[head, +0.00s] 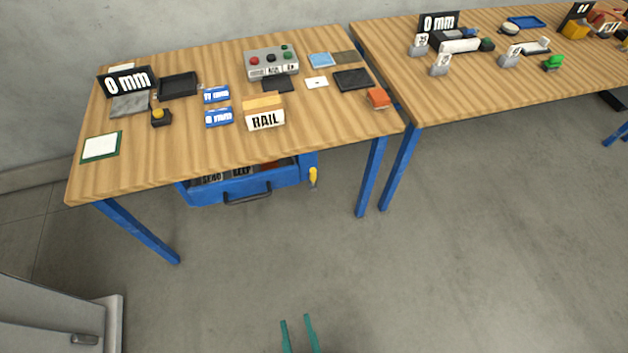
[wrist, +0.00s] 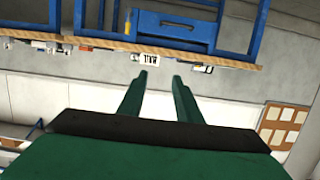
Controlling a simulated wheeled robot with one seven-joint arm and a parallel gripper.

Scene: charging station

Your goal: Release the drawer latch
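A blue drawer (head: 230,187) with a dark bar handle (head: 248,195) hangs under the left table. Dark labelled compartments show above its front edge. A small yellow latch (head: 313,177) hangs beside the drawer's right end. Whether it is engaged is too small to tell. In the wrist view, which is upside down, the drawer (wrist: 172,30) and the yellow latch (wrist: 128,20) show at the top. My gripper (head: 297,320) is low in the head view, in front of and apart from the drawer. Its two green fingers (wrist: 160,80) are apart with nothing between them.
The left wooden table (head: 180,140) carries signs, a button box (head: 270,62) and small trays. A second table (head: 440,95) stands to the right. Blue legs (head: 370,178) flank the drawer area. A grey cabinet (head: 60,310) is at lower left. The floor before the drawer is clear.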

